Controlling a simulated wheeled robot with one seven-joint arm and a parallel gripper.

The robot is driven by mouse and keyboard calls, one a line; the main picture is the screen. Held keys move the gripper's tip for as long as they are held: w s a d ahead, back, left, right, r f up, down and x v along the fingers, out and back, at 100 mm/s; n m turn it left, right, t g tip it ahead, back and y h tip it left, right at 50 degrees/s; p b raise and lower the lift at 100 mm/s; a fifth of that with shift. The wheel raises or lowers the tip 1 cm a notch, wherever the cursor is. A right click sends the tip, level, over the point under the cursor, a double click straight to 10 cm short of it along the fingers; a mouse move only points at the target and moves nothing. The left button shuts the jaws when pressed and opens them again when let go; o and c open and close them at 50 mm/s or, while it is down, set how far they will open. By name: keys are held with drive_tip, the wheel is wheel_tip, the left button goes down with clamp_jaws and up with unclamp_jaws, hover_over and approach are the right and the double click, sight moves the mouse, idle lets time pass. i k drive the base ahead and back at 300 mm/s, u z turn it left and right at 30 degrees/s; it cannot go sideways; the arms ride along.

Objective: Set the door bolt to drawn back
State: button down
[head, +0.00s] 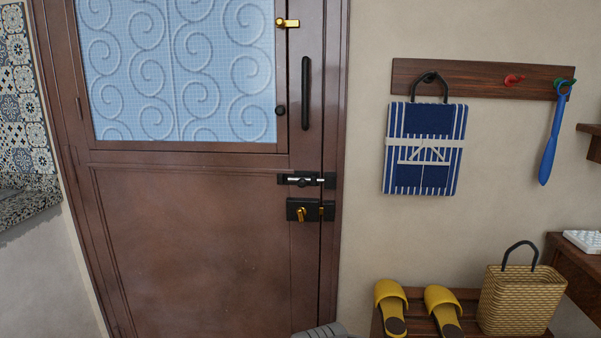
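The door bolt (304,181) is a black slide fitting with a silver rod and a dark knob, mounted on the brown door (200,230) near its right edge. The rod lies level and its right end seems to reach the black keeper (330,180) on the frame, across the door's edge; it is too small to be sure how deep it sits. The knob is near the middle of the fitting. The door looks shut. My gripper's fingers do not show. A grey ribbed shape at the bottom edge may be part of my arm.
Below the bolt is a black lock with a brass turn-piece (301,213). Above are a black pull handle (306,93) and a brass latch (287,22). At right, yellow slippers (391,296) and a basket (520,300) sit on a low wooden rack. The space before the bolt looks clear.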

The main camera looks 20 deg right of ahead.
sight(302, 182)
drive_tip(key=u, duration=0.25)
drive_tip(key=i, duration=1.05)
drive_tip(key=u, duration=0.05)
